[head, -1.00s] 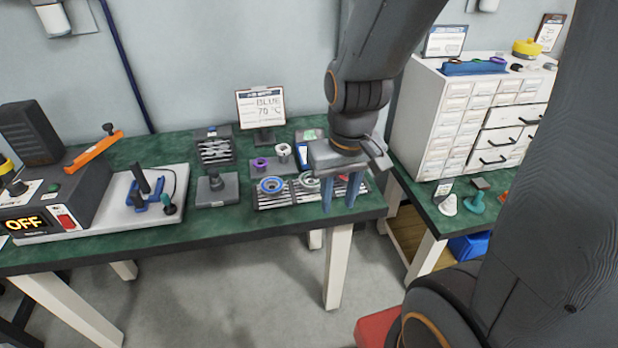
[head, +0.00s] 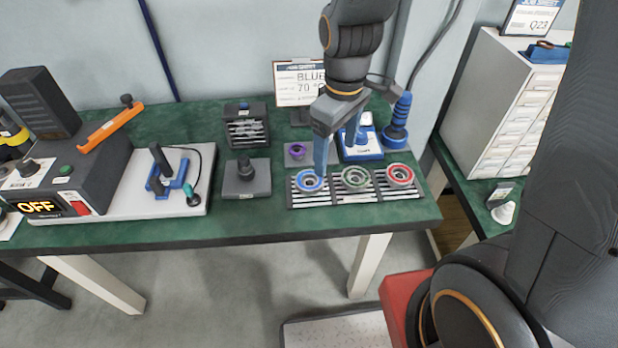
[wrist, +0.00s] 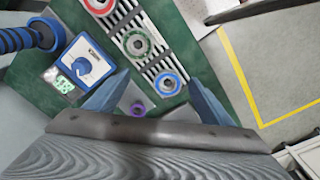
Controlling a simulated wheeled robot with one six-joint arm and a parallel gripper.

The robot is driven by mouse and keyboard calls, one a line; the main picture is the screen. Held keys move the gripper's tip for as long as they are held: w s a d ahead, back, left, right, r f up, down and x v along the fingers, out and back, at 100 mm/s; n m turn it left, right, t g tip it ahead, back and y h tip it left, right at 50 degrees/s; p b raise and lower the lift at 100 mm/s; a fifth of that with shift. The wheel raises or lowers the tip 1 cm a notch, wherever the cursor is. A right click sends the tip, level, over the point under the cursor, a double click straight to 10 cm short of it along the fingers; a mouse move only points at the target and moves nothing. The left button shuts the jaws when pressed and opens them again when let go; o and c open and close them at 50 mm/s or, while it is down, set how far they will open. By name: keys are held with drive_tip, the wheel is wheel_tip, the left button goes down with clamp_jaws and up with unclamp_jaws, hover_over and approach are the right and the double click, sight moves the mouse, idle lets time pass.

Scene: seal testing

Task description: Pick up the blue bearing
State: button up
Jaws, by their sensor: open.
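The blue bearing (head: 304,187) lies at the left end of a slatted metal rack (head: 333,199) near the table's front edge. It also shows in the wrist view (wrist: 167,74), ahead of and between my fingers. A green bearing (head: 355,177) lies in the middle of the rack and a red bearing (head: 400,175) at the right end. My gripper (head: 336,160) is open and empty, pointing down above the rack. In the head view, one finger partly overlaps the far edge of the blue bearing. I cannot tell the exact height of the fingertips.
Behind the rack are a purple ring (head: 295,151), a blue meter (head: 360,150) and a blue-handled tool (head: 398,122). A grey block with a post (head: 246,178) stands to the left. A sign (head: 297,83) stands behind my gripper. Green tabletop is clear along the front.

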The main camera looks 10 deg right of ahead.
sight(309, 181)
drive_tip(key=w+a+f+n, duration=0.2)
drive_tip(key=a+n, duration=0.4)
drive_tip(key=shift+g, duration=0.3)
drive_tip(key=shift+w+d+f+p, duration=0.15)
drive_tip(key=shift+f+p, duration=0.35)
drive_tip(key=shift+f, duration=1.5)
drive_tip(key=shift+d+f+p, duration=0.15)
drive_tip(key=shift+f+p, duration=0.3)
drive_tip(key=shift+f, duration=1.5)
drive_tip(key=c, duration=1.3)
